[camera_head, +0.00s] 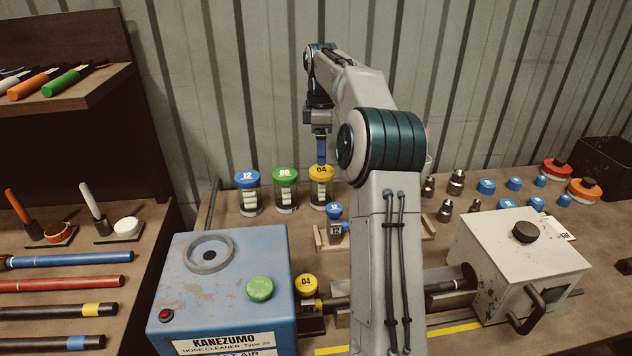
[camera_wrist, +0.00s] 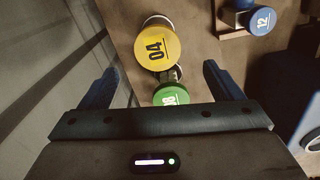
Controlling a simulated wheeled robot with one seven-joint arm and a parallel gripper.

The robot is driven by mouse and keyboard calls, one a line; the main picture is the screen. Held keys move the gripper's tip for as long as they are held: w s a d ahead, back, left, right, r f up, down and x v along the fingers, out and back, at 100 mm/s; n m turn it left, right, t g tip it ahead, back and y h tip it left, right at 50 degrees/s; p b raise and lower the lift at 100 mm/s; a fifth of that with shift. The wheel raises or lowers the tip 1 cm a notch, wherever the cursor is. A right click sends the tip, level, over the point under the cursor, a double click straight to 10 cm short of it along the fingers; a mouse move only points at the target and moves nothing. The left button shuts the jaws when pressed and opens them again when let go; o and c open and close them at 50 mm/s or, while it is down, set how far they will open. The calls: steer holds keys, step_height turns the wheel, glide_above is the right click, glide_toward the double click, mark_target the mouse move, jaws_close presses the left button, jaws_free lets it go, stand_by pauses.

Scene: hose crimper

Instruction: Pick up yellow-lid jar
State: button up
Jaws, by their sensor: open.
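The yellow-lid jar (camera_head: 321,190), marked 04, stands upright at the back of the bench, right of the green-lid and blue-lid jars. It also shows in the wrist view, its yellow lid (camera_wrist: 157,44) seen from above. My gripper (camera_head: 321,160) points down just over this jar in the head view. In the wrist view my gripper (camera_wrist: 160,72) is open, with its blue fingers apart on either side. The yellow lid lies beyond the gap, toward the top of the picture. Nothing is held. Whether a finger touches the lid cannot be told.
The green-lid jar (camera_head: 285,190) stands close by, with the blue-lid jar (camera_head: 248,194) farther left. A small wooden rack with a blue 12 piece (camera_head: 335,211) is in front. The blue hose cleaner (camera_head: 220,285) and corrugated wall (camera_head: 260,90) bound the area.

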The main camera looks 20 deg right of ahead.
mark_target(321, 171)
step_height(321, 171, down, 8)
steer(key=shift+r+b, duration=0.1)
steer(key=shift+b, duration=0.25)
steer(key=shift+w+f, duration=0.15)
steer(key=shift+f, duration=2.6)
steer(key=c, duration=1.2)
